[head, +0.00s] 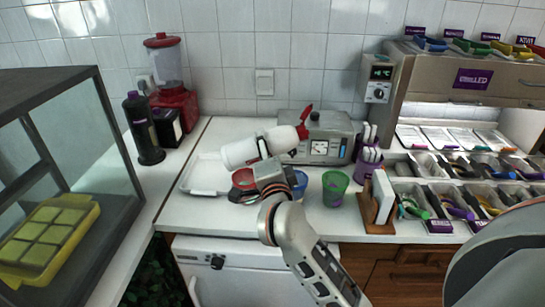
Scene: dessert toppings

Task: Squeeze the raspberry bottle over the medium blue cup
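The raspberry bottle (243,152) is white with a red nozzle and lies nearly level in the air, nozzle end to the right. My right gripper (263,147) is shut around its middle from below. The blue cup (301,182) stands on the white counter and is partly hidden by my gripper and wrist. In the picture the nozzle is above and beyond the blue cup; I cannot tell whether it is directly over it. No stream shows. My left gripper is not in view.
A red cup (243,180) is left of my wrist and a green cup (335,189) right of the blue one. A white tray (203,191) lies at left. A grey machine (325,143) stands behind, and a wooden holder (376,208) and topping bins (439,226) at right.

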